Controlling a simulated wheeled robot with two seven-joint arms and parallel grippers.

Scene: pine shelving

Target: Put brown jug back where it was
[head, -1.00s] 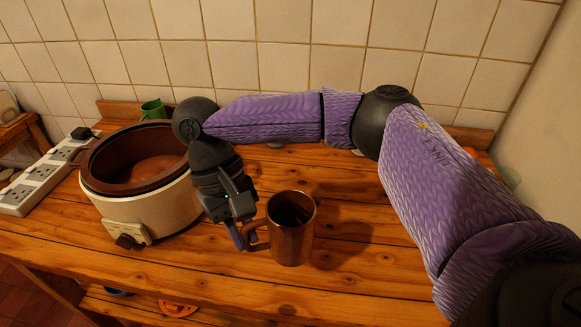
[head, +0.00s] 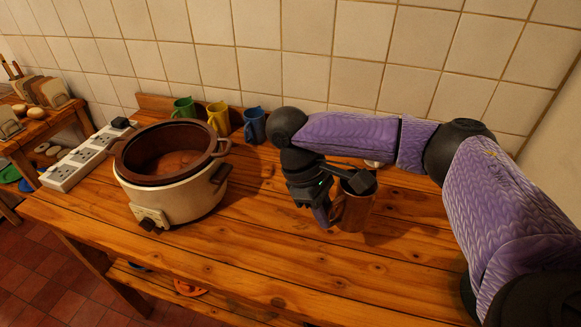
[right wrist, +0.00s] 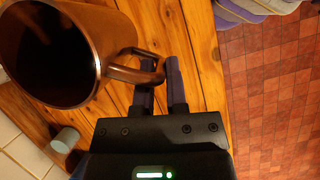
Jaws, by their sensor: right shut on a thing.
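The brown jug (head: 358,212) is a shiny, dark copper-brown vessel with a side handle. It is upright over the right part of the wooden table; I cannot tell whether its base touches the wood. My right gripper (head: 326,217) is at its left side, with part of my arm in front of its rim. In the right wrist view the fingers (right wrist: 163,88) are shut on the handle of the jug (right wrist: 112,40), whose open mouth shows dark inside. My left gripper is in neither view.
A cream cooker (head: 172,200) with a brown inner pot stands left of the jug. Green (head: 184,108), yellow (head: 218,118) and blue (head: 254,125) cups stand at the back. A power strip (head: 88,157) lies at the left end. The table front (head: 250,250) is clear.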

